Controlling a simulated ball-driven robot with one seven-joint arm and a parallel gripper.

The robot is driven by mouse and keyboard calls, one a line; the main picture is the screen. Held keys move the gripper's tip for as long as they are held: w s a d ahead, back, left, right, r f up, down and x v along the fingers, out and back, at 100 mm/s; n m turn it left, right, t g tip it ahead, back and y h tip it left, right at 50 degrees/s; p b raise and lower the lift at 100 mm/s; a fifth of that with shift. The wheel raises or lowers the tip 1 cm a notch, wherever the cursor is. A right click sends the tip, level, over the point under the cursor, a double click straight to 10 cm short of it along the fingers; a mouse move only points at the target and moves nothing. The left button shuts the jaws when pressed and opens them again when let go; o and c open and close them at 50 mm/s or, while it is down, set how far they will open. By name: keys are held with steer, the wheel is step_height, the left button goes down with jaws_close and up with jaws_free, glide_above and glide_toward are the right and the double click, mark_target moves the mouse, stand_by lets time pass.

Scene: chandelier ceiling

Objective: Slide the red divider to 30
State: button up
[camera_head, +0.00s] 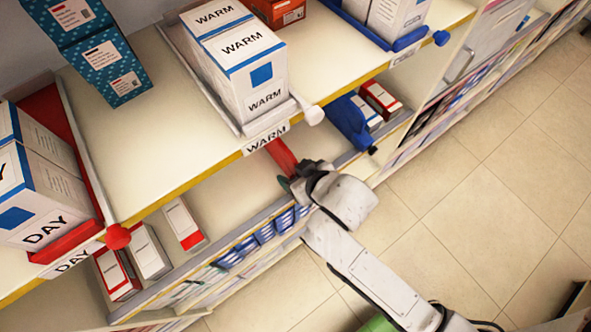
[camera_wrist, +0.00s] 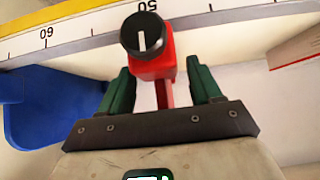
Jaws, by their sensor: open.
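The red divider (camera_wrist: 163,62) with a black round knob stands at the scale rail (camera_wrist: 215,18) in the wrist view, just beside the 50 mark. In the head view the red divider (camera_head: 281,157) shows on the lower shelf, beneath the WARM label. My gripper (camera_wrist: 160,82) is open, with one green finger on each side of the divider. Small gaps appear between fingers and divider. In the head view my gripper (camera_head: 287,183) is at the lower shelf's front edge, mostly hidden by my wrist.
A blue divider (camera_wrist: 40,105) stands near 60; it also shows in the head view (camera_head: 350,122). A white box (camera_wrist: 296,45) is on the other side. The upper shelf holds WARM boxes (camera_head: 240,65) and DAY boxes (camera_head: 35,190). Red-and-white boxes (camera_head: 183,224) stand lower left.

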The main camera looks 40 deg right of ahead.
steer(key=shift+w+f, duration=0.25)
steer(key=shift+c, duration=0.3)
jaws_close()
